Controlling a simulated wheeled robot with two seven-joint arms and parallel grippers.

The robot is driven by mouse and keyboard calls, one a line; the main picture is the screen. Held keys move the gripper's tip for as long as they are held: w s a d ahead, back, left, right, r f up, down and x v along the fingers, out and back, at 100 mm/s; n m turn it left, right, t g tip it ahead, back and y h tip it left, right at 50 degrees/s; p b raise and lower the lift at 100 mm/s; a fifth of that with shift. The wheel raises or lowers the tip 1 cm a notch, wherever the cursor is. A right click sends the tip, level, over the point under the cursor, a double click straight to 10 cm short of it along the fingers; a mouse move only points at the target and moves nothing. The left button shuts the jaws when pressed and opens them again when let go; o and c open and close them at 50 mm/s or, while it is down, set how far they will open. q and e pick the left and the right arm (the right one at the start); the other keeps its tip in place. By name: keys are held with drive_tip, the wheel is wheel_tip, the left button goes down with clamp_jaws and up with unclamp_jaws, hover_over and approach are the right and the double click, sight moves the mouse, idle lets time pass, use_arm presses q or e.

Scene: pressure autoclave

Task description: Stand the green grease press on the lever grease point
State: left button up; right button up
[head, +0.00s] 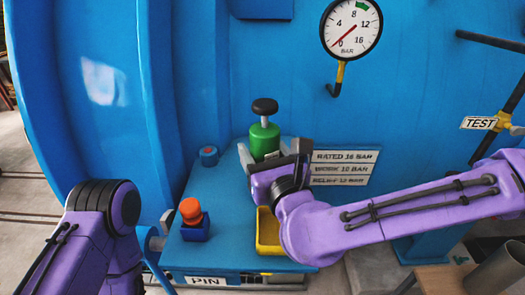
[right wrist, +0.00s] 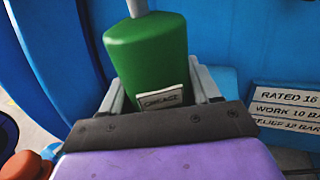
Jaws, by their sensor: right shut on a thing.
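The green grease press (head: 264,138), a green cylinder with a black knob on top, is upright over the back of the blue shelf in the head view. My right gripper (head: 273,152) is shut on it, with one finger on each side. In the right wrist view the green press (right wrist: 150,60) shows its pale label between the fingers. Its lower end is hidden by my gripper, so I cannot tell whether it touches the shelf. No part is labelled as the lever grease point; a small blue round fitting (head: 208,156) stands left of the press. My left gripper is out of view.
The blue shelf (head: 225,250) holds a yellow tray (head: 268,249), partly behind my right arm, and an orange knob on a blue block (head: 193,222). A pressure gauge (head: 351,27) hangs above. A rating plate (head: 343,167) stands right of the press. A TEST lever (head: 481,123) is at far right.

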drive_tip(key=shift+f+b, duration=1.35)
drive_tip(key=o, duration=1.4)
drive_tip(key=shift+r, duration=0.1)
drive_tip(key=shift+o, duration=0.6)
drive_tip(key=shift+s, duration=0.1)
